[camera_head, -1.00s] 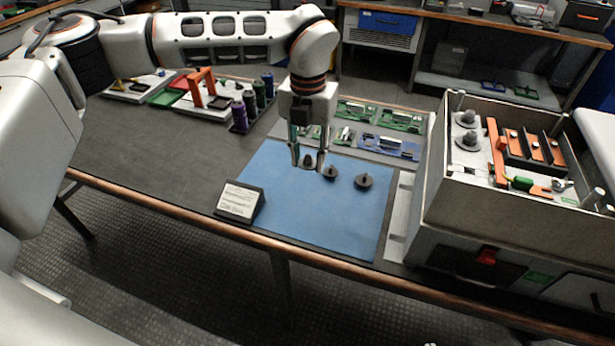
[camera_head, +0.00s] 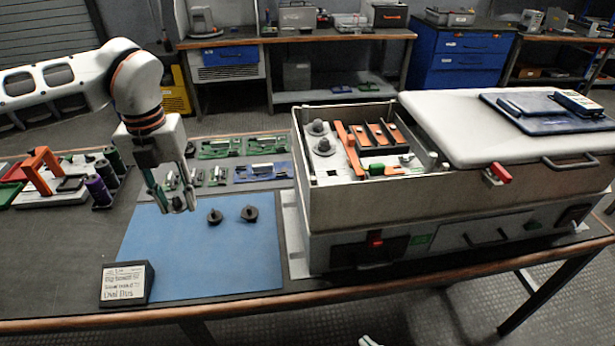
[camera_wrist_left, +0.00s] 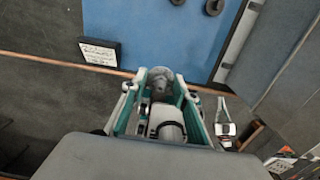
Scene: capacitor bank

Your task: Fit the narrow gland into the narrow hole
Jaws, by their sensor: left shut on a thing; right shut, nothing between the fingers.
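My left gripper (camera_head: 178,207) is shut on a dark grey gland (camera_wrist_left: 159,80), above the left part of the blue mat. The fingers partly hide the gland, and its size is hard to judge. Two other dark round glands, one (camera_head: 214,216) nearer the gripper and one (camera_head: 249,213) further right, stand on the mat. The open grey cabinet (camera_head: 395,210) stands to the right, with two grey stepped round parts (camera_head: 318,127) at its inside left. I cannot make out the narrow hole. Only a tip of my right gripper (camera_head: 368,341) shows at the bottom edge, away from the glands.
The blue mat (camera_head: 200,265) is mostly clear. A small sign (camera_head: 127,284) stands at its front left corner. Green boards (camera_head: 220,148) lie behind it. The cabinet's raised wall (camera_head: 299,165) stands between mat and cabinet interior. Spools (camera_head: 98,190) stand at the left.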

